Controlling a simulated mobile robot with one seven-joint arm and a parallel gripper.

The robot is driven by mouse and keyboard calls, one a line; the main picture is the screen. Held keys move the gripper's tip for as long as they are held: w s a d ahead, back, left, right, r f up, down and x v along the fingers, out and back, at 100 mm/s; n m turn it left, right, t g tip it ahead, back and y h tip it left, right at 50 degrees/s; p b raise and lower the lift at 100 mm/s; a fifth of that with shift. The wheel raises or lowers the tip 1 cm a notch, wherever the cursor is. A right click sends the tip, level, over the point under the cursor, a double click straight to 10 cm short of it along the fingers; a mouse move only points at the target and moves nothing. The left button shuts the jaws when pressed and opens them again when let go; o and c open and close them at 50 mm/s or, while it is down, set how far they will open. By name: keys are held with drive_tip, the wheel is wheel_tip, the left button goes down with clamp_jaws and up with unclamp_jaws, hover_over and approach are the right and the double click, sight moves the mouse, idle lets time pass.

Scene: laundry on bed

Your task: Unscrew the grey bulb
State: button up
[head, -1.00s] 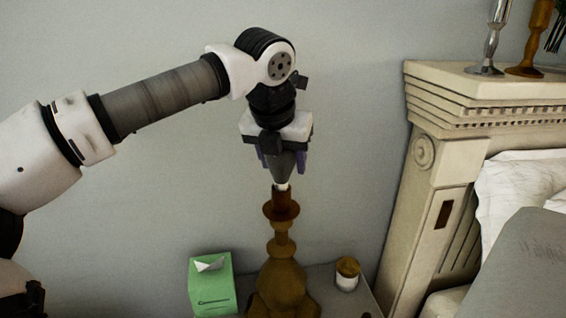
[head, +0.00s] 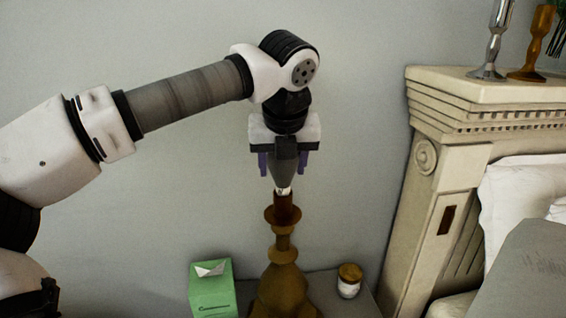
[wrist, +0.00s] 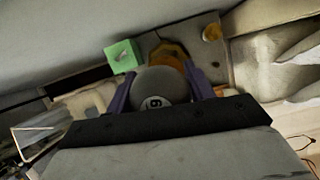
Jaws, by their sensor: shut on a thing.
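The grey bulb (head: 284,172) stands upright at the top of the brown lamp (head: 282,280), its narrow end at the socket (head: 286,208). A small pale strip of its base shows just above the socket. My gripper (head: 283,166) comes from above, with a purple finger on either side of the bulb, and is shut on it. In the wrist view, the bulb (wrist: 160,88) shows its rounded top with a printed mark, between the two purple fingers. The lamp (wrist: 170,55) lies behind it, partly hidden by the bulb.
A green tissue box (head: 211,292) stands left of the lamp, and a small jar with a brown lid (head: 349,281) stands to its right on the nightstand. The cream headboard (head: 425,160) rises at the right, with candlesticks (head: 487,45) on top. The wall behind is bare.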

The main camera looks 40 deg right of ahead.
drive_tip(key=shift+n+y, duration=0.4)
drive_tip(key=shift+n, duration=0.7)
drive_tip(key=shift+w+a+n+t+y, duration=0.1)
drive_tip(key=shift+n+t+y, duration=0.2)
drive_tip(key=shift+n, duration=0.6)
drive_tip(key=shift+a+n+t+y, duration=0.1)
drive_tip(key=shift+n+y, duration=0.3)
drive_tip(key=shift+n, duration=0.5)
